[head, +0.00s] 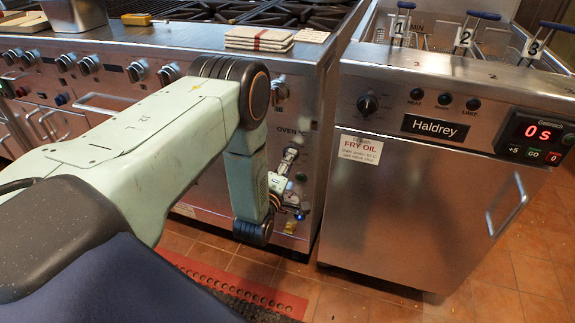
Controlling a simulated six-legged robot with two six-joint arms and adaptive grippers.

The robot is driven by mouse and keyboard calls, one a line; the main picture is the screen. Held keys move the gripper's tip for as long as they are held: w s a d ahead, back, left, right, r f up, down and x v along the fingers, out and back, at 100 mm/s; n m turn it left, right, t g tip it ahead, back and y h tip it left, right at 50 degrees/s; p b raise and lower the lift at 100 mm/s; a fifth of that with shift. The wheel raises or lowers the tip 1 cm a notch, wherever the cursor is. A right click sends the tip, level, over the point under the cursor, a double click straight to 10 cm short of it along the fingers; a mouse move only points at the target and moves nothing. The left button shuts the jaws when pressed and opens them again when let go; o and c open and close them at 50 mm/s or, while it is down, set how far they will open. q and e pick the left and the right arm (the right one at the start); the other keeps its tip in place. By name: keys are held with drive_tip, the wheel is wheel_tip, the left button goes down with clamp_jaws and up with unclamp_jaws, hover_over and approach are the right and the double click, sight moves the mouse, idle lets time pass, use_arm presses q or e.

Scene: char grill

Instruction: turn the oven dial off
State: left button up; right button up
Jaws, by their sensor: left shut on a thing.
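The oven dial (291,154) is on the steel front of the range, just below the "OVEN °C" lettering. It is small in the head view and largely covered by my gripper. My left arm comes in from the left and bends down in front of the range. My left gripper (285,164) is at the dial and shut on it. The dial's pointer and setting are too small to read. My right gripper is not in view.
Several other range knobs (137,71) run left along the front. Pale boards (260,39) lie on the range top. A red mat (200,279) is on the tiled floor.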

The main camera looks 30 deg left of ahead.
use_arm(q)
drive_tip(key=shift+w+r+n, duration=0.1)
drive_tip(key=shift+r+n, duration=0.1)
drive_tip(key=shift+n, duration=1)
drive_tip(key=o, duration=1.2)
drive_tip(key=shift+f, duration=0.1)
drive_tip(key=shift+c, duration=0.2)
drive_tip(key=v, duration=1.2)
